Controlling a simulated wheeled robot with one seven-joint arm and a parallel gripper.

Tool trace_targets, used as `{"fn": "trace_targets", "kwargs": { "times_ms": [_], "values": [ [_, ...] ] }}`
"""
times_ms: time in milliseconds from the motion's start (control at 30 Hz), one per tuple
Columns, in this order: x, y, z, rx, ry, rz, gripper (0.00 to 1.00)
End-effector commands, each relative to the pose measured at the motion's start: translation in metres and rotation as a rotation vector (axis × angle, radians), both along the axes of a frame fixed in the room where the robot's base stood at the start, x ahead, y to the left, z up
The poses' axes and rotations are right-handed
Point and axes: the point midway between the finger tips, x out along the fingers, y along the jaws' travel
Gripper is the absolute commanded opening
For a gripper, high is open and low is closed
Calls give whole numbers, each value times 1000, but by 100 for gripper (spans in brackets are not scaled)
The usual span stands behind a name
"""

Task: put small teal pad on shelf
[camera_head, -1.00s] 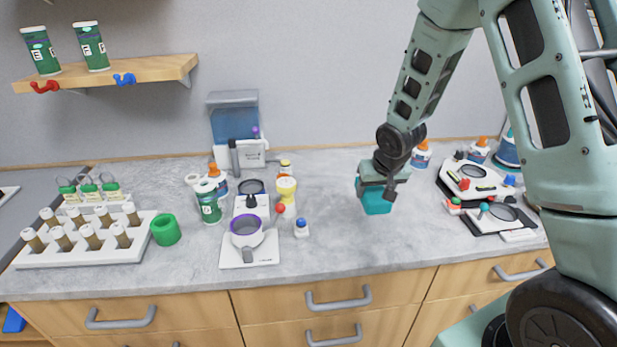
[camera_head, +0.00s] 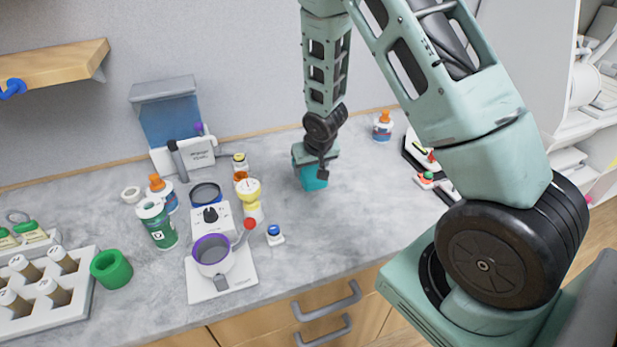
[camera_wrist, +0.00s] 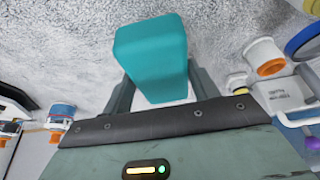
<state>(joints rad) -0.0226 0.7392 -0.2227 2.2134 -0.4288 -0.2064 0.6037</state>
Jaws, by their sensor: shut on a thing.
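The small teal pad (camera_head: 314,178) is between the fingers of my gripper (camera_head: 316,166), over the grey countertop. My gripper is shut on it. In the wrist view the teal pad (camera_wrist: 152,55) sticks out beyond the fingers of my gripper (camera_wrist: 160,85), with the marbled counter behind it. I cannot tell whether its lower end touches the counter or is just above it. A wooden wall shelf (camera_head: 50,65) is at the upper left of the head view, cut off by the frame edge, well apart from my gripper.
A blue hook (camera_head: 12,88) hangs under the shelf. White shelving (camera_head: 590,110) is at the far right. Counter around the pad is clear.

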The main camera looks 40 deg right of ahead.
Motion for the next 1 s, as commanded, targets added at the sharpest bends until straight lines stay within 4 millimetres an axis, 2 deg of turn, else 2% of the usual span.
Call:
{"fn": "trace_targets", "kwargs": {
  "times_ms": [367,800,833,900,1000],
  "values": [
    [0,0,-39,-1,2,1,26],
    [0,0,-47,0,-1,0,26],
    [0,0,-47,-1,-1,1,62],
    [0,0,-46,-1,-1,1,81],
    [0,0,-46,-1,-1,1,81]
  ]
}}
